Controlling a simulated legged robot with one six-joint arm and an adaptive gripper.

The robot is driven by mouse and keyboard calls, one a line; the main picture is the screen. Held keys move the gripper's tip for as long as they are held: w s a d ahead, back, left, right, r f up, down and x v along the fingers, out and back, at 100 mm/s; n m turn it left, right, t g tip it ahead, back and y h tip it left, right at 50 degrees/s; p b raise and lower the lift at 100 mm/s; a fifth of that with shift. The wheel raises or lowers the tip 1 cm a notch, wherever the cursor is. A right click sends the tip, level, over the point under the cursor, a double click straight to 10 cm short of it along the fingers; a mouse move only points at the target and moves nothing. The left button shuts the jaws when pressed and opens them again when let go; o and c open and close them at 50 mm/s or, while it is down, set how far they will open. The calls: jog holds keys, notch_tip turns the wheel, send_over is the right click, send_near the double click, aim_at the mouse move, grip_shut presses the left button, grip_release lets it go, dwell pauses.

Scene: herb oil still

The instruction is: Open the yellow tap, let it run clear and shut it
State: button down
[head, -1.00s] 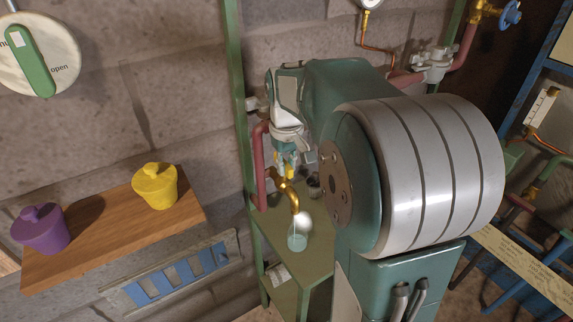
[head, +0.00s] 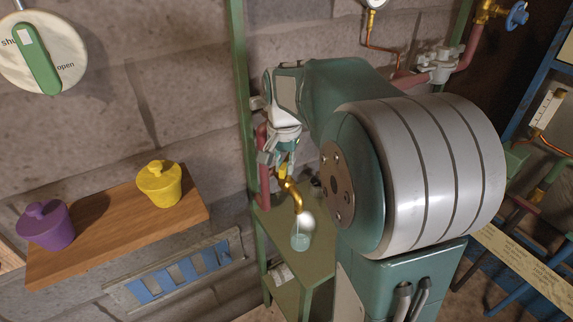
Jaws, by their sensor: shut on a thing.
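The brass tap (head: 295,196) sticks out from the pipework beside the green post, its spout curving down. Its yellow handle (head: 284,170) shows just under my gripper (head: 281,160). My gripper is shut on the yellow handle, which the fingers partly hide. A small clear glass (head: 300,241) with pale greenish contents stands below the spout on the green stand (head: 320,258). A pale streak and a bright white patch show between spout and glass; whether the liquid is clear or cloudy I cannot tell.
My arm covers the middle of the view. A wooden shelf (head: 105,240) at left holds a yellow pot (head: 160,185) and a purple pot (head: 46,226). A dial with a green lever (head: 38,60) hangs upper left. Pipes and a blue-handled valve (head: 517,15) stand right.

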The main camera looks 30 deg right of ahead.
jog(key=m, duration=0.4)
jog(key=shift+w+a+f+m, duration=0.1)
jog(key=shift+w+a+m, duration=0.15)
jog(key=shift+m, duration=0.05)
jog(key=shift+w+m, duration=0.25)
jog(key=shift+m, duration=1.65)
jog(key=c, duration=0.6)
grip_release()
jog(key=shift+w, duration=0.1)
jog(key=shift+c, duration=0.2)
jog(key=shift+a, duration=0.1)
notch_tip(320, 180, up, 12)
